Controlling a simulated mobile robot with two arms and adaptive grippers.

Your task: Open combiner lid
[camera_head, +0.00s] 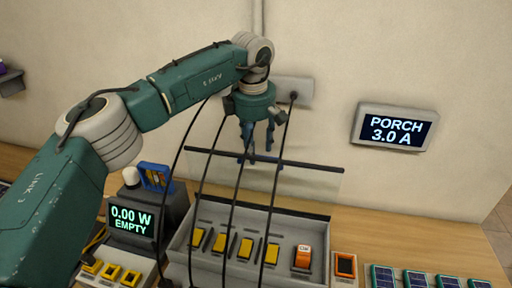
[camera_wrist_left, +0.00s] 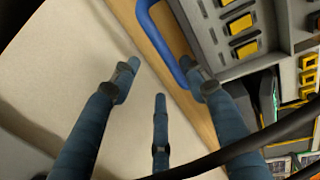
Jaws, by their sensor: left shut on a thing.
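The combiner (camera_head: 181,242) is a grey box with a row of yellow switches and one orange switch on the table by the wall. Its clear lid (camera_head: 312,180), with a dark bar along its upper edge, is raised at the box's back edge, tilted up toward the wall. My left gripper (camera_head: 259,148) is at the lid's upper edge, fingers pointing down, shut on the lid's blue handle. In the left wrist view the curved blue handle (camera_wrist_left: 163,38) reaches one finger; the full grip is partly hidden. My right gripper is not in view.
Dark cables (camera_head: 236,180) hang across the lid and combiner from a wall plate (camera_head: 294,91). A meter reading 0.00 W EMPTY (camera_head: 131,221) stands left. A PORCH 3.0 A display (camera_head: 395,128) is on the wall. Small solar panels (camera_head: 416,279) lie right; table behind them is clear.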

